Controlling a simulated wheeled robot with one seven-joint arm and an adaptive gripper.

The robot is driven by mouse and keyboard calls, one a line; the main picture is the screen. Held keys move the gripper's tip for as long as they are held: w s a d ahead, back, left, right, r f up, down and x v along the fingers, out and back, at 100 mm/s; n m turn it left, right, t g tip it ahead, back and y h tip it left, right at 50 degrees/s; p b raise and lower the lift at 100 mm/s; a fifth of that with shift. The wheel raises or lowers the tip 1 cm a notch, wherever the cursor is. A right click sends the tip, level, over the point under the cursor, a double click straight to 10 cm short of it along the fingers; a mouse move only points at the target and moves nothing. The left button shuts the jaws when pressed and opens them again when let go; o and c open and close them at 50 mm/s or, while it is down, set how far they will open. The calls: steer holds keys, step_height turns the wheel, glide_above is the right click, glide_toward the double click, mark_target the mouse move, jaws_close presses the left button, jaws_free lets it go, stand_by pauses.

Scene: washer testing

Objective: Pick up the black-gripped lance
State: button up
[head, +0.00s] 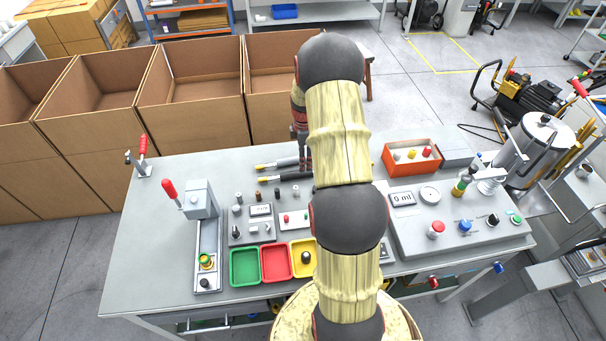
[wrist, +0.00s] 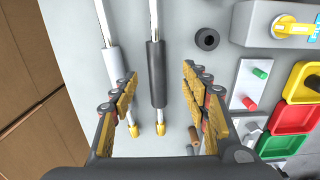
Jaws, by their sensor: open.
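The black-gripped lance (wrist: 156,72) lies on the grey bench, with a metal rod and a yellow tip, between my gripper's two fingers in the wrist view. In the head view it is the nearer of two lances (head: 292,176), partly hidden by my arm. My gripper (wrist: 160,77) is open above it, one finger on each side, with nothing held. A grey-gripped lance (wrist: 113,64) lies parallel on the left in the wrist view, close to the left finger. In the head view my gripper (head: 304,160) is mostly hidden behind my arm.
Green (head: 244,266), red (head: 275,262) and yellow (head: 302,256) trays sit at the bench's front. A toggle-clamp fixture (head: 207,240) stands left and an orange box (head: 411,168) right. Cardboard boxes (head: 190,120) line the back. A black ring (wrist: 207,39) lies near the right finger.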

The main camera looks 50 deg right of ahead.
mark_target(284, 176)
step_height(284, 176, down, 3)
steer(key=shift+d+r, duration=0.1)
steer(key=f, duration=0.1)
steer(key=f+b, duration=0.1)
steer(key=f, duration=0.3)
steer(key=shift+w+d+f+b, duration=0.1)
steer(key=shift+w+f+b, duration=0.05)
steer(key=shift+w+b, duration=0.15)
steer(key=c, duration=0.3)
jaws_close()
stand_by(0.5)
